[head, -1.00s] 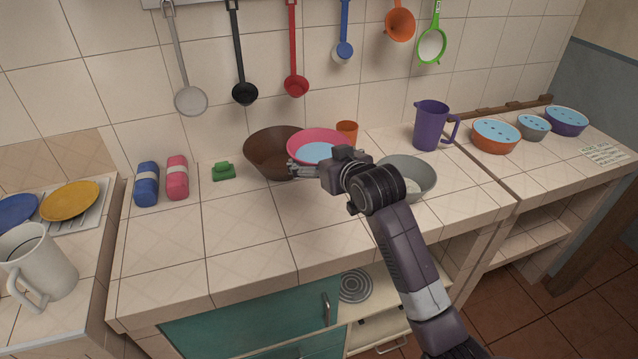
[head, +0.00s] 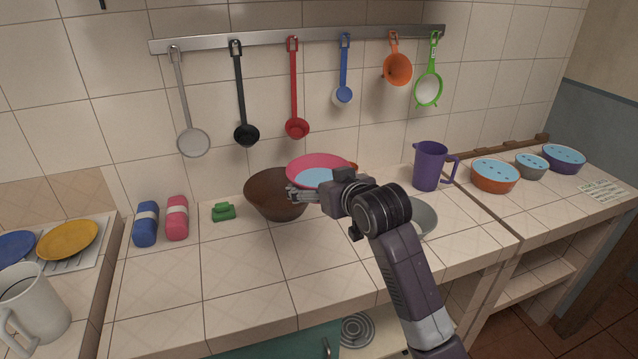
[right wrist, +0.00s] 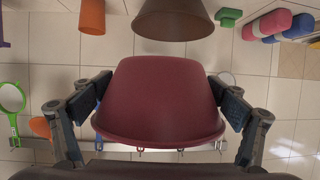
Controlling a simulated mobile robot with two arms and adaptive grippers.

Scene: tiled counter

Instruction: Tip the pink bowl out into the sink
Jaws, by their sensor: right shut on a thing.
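The pink bowl (head: 318,160) holds light blue contents and is roughly level, raised a little above the counter. My right gripper (head: 305,193) is shut on its near side in the head view. In the right wrist view the bowl (right wrist: 160,100) looks dark red and sits between the two fingers. The gripper and wrist hide the bowl's lower right part. My left gripper is not in view.
A brown bowl (head: 268,200) stands just left of the pink bowl. A purple jug (head: 430,168) stands at the right. An orange cup (right wrist: 92,17) is close by. The front counter is clear.

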